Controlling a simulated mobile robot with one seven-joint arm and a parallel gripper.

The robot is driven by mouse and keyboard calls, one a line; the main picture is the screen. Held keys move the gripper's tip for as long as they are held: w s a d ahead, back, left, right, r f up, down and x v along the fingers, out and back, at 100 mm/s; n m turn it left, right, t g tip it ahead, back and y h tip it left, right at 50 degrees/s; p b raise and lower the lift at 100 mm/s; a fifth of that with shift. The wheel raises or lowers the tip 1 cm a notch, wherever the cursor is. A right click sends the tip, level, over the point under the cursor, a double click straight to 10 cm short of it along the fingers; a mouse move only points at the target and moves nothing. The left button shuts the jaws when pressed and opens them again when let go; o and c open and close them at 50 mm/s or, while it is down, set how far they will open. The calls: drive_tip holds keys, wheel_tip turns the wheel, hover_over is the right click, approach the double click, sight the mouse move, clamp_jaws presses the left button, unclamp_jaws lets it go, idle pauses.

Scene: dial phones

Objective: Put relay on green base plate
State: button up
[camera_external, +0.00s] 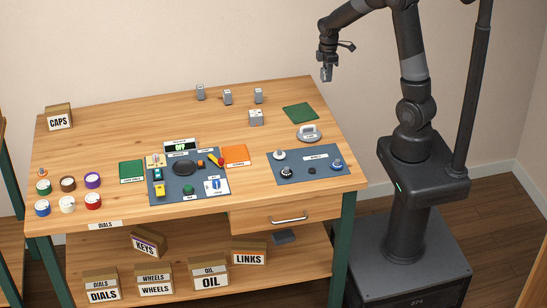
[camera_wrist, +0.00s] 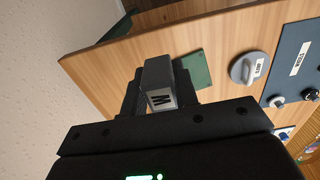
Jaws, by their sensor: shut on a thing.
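My gripper (camera_wrist: 158,98) is shut on a small grey block with a dark "M" on a pale label, the relay (camera_wrist: 157,82). In the external view my gripper (camera_external: 326,72) holds the relay high, beyond the table's back right edge. A bare dark green square plate (camera_external: 300,112) lies flat at the table's back right; it also shows beyond the relay in the wrist view (camera_wrist: 195,69). A second green plate (camera_external: 131,171), with a label at its front, lies left of the blue panel. Which one is the base plate I cannot tell from its markings.
A grey handled weight (camera_external: 309,132) sits in front of the right green plate. A blue mat with knobs (camera_external: 300,174) lies nearer the front. An orange plate (camera_external: 235,155) lies mid-table.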

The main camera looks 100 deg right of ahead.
hover_over(302, 112)
wheel_tip(302, 112, down, 7)
drive_tip(key=shift+d+r, duration=0.1)
drive_tip(key=shift+d, duration=0.05)
drive_tip(key=shift+f, duration=1.9)
drive_tip(key=shift+f, duration=0.15)
drive_tip(key=o, duration=1)
drive_tip(key=shift+o, duration=0.2)
wheel_tip(302, 112, up, 12)
drive_tip(key=shift+r, duration=0.2)
